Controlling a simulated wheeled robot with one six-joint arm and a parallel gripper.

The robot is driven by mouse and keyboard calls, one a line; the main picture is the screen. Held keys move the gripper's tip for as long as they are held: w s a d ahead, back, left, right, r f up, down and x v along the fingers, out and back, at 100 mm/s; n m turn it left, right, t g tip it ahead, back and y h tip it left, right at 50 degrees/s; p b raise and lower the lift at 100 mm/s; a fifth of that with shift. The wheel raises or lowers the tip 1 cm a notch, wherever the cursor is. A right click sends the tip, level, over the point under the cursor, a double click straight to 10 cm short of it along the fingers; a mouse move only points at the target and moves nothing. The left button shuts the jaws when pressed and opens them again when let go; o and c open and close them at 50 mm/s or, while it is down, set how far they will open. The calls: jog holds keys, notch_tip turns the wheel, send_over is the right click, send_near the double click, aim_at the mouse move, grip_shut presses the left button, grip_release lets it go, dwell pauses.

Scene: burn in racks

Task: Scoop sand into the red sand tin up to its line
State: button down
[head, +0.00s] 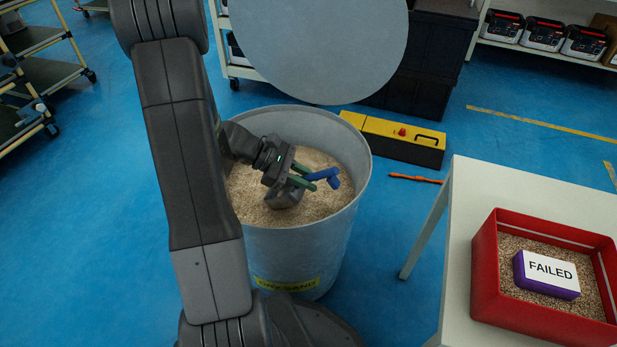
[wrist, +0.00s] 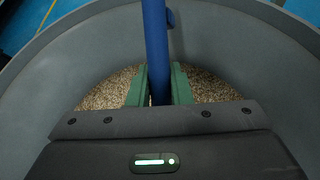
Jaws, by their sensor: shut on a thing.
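The red sand tin (head: 484,262) stands on the white table at the right in the head view. It holds sand, and a purple block labelled FAILED (head: 546,274) lies on that sand. My gripper (head: 308,180) is inside the round grey sand bin (head: 362,172), low over the sand (head: 322,206). Its green fingers are shut on the blue handle of a scoop (head: 327,176). In the wrist view the blue handle (wrist: 155,45) runs up between the fingers (wrist: 159,85). The grey scoop head seems to be at the sand below my gripper, partly hidden. The tin's line cannot be made out.
The bin's round grey lid (head: 320,45) stands raised behind the bin. A yellow and black case (head: 398,138) and an orange tool (head: 415,179) lie on the blue floor. The white table (head: 480,187) is right of the bin. Racks stand at left and back.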

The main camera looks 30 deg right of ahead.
aim_at(314, 174)
jog(key=s+d+r+t+y+p, duration=0.1)
jog(key=s+r+t+y+p, duration=0.1)
jog(key=p, duration=0.1)
jog(key=shift+d, duration=0.3)
notch_tip(314, 174, up, 15)
jog(key=t+y+p, duration=0.2)
jog(key=p, duration=1.4)
jog(key=shift+s+d+r+m+t, duration=0.2)
jog(key=shift+s+d+m+t, duration=0.1)
jog(key=shift+s+d+t, duration=0.15)
